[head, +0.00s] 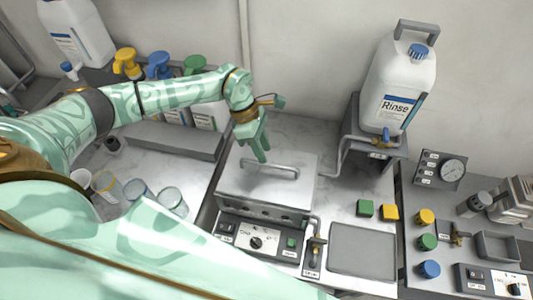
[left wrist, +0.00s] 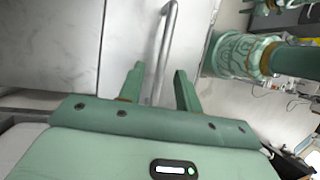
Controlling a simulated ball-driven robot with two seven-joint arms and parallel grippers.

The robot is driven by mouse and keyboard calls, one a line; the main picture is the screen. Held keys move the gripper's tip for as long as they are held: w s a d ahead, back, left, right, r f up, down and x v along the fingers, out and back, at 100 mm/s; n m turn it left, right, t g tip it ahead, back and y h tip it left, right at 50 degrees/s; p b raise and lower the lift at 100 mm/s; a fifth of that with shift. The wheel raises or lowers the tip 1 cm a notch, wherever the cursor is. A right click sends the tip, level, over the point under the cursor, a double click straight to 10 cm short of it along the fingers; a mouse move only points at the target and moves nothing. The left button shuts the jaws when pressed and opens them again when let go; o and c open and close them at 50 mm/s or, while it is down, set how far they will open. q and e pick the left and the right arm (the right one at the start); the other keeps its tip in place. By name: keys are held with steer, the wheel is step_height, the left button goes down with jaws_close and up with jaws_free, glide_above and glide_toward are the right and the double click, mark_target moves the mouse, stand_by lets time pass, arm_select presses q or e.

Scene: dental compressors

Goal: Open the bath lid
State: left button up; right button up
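The bath (head: 262,215) is a grey metal box in the middle of the counter. Its flat lid (head: 240,180) is down and carries a bar handle (head: 275,170) on top. My left gripper (head: 262,152) is just above the lid, at the handle's left part, fingers pointing down. In the left wrist view the handle (left wrist: 168,40) runs between the two spread fingers of the gripper (left wrist: 158,80), with a gap on each side. Whether the fingertips are level with the bar is hard to tell. My right gripper is not in view.
A Rinse jug (head: 400,85) stands on a raised stand with a tap at right. Pump bottles (head: 160,68) stand behind my left arm; cups (head: 172,200) stand left of the bath.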

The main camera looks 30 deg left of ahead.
mark_target(268, 163)
arm_select(q)
steer(key=shift+s+x, duration=0.25)
steer(key=shift+x, duration=0.9)
steer(key=shift+w+d+f, duration=0.15)
steer(key=shift+d+f, duration=0.05)
steer(key=shift+f, duration=0.2)
jaws_close()
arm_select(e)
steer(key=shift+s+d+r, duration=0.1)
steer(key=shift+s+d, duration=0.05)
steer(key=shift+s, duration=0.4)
